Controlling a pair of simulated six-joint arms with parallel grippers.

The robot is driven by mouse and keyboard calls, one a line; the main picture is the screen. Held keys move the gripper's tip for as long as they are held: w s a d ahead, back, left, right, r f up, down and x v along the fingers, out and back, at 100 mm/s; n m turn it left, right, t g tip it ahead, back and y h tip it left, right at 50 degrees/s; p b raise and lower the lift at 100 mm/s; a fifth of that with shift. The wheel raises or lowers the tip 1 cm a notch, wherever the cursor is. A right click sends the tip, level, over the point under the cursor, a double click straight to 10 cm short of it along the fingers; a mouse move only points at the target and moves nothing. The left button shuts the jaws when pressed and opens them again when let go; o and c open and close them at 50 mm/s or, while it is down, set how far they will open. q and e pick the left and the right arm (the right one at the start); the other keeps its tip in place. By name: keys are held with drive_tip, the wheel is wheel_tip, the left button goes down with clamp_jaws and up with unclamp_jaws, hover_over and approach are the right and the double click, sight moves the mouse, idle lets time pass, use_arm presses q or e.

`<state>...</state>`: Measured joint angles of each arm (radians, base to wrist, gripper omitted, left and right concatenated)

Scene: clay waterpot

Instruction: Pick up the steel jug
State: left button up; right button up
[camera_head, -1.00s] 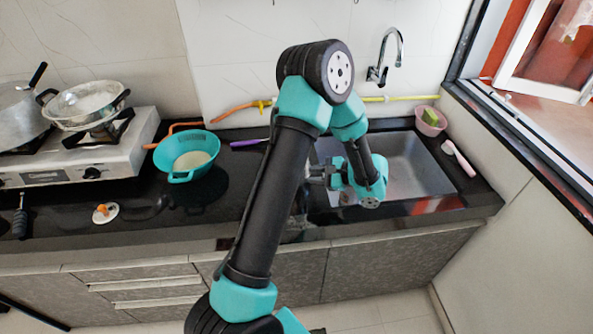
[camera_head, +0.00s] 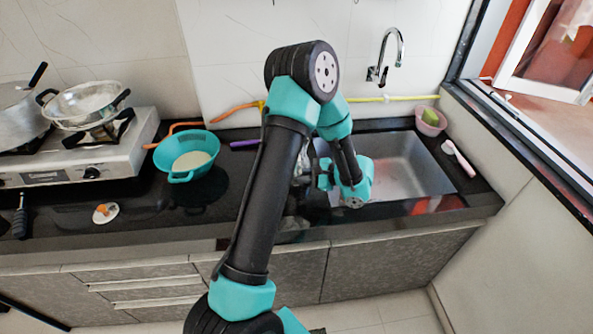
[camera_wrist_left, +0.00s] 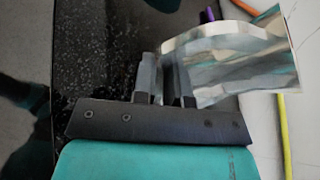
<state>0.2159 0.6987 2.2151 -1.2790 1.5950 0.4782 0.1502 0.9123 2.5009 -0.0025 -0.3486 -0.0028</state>
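The steel jug (camera_wrist_left: 235,60) is shiny and curved, and fills the upper right of the left wrist view. In the head view only a sliver of the jug (camera_head: 303,162) shows behind my left arm, by the sink's left edge. My left gripper (camera_wrist_left: 166,75) has its two fingers close together, with the near edge of the jug between them. In the head view my left gripper (camera_head: 312,172) is mostly hidden by its own arm. Whether the jug touches the counter is hidden. My right gripper is not in view.
The sink (camera_head: 405,170) lies right of the jug, under a tap (camera_head: 385,55). A turquoise colander (camera_head: 187,158) and a purple-handled thing (camera_head: 244,144) are to the left. A pink basket (camera_head: 431,121) stands at the sink's far right corner. A stove (camera_head: 90,150) with pots is far left.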

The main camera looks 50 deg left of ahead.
use_arm(q)
clamp_jaws()
drive_tip(key=shift+r, duration=0.1)
drive_tip(key=s+d+r, duration=0.5)
drive_tip(key=s+d, duration=0.6)
drive_tip(key=shift+d, duration=0.35)
idle(0.6)
